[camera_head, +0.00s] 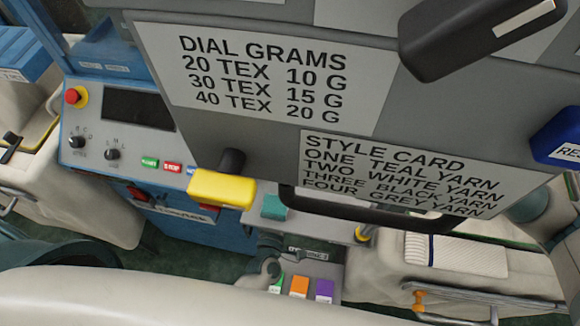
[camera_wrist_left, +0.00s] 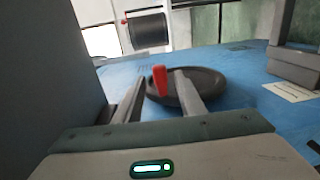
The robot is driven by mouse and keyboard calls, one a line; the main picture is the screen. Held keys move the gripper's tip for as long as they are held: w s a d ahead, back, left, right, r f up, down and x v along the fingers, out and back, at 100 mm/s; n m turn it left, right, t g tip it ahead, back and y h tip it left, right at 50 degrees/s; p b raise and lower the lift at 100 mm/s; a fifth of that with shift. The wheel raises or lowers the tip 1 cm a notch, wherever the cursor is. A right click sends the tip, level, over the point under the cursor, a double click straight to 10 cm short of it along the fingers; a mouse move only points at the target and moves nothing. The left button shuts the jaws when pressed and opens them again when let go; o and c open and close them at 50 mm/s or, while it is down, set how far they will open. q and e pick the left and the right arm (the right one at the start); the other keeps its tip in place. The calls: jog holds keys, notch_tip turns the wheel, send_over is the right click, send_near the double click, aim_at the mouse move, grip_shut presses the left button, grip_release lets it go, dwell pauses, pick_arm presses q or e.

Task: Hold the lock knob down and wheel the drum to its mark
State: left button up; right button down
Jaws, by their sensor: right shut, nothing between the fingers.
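In the left wrist view a red upright knob (camera_wrist_left: 159,80) stands at a dark round disc (camera_wrist_left: 213,90) on a blue surface. My left gripper (camera_wrist_left: 160,82) is open, its fingers apart with the red knob showing between them; I cannot tell if they touch it. A black cylinder (camera_wrist_left: 148,30) is behind. I cannot tell whether the disc or the cylinder is the drum. In the head view a small grey-green part, which looks like my right gripper (camera_head: 270,268), is low near the middle. It is shut and empty, partly hidden. My left gripper is not seen there.
A large grey panel (camera_head: 270,135) with printed cards fills the top of the head view. A yellow handle (camera_head: 222,188) and a black lever (camera_head: 475,38) stick out from it. A blue console (camera_head: 105,140) with a red button is at left. Colored blocks (camera_head: 299,286) lie below.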

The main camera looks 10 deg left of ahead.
pick_arm(q)
jog(key=w, duration=0.8)
jog(key=shift+w+f, duration=0.15)
jog(key=shift+f, duration=0.2)
grip_shut()
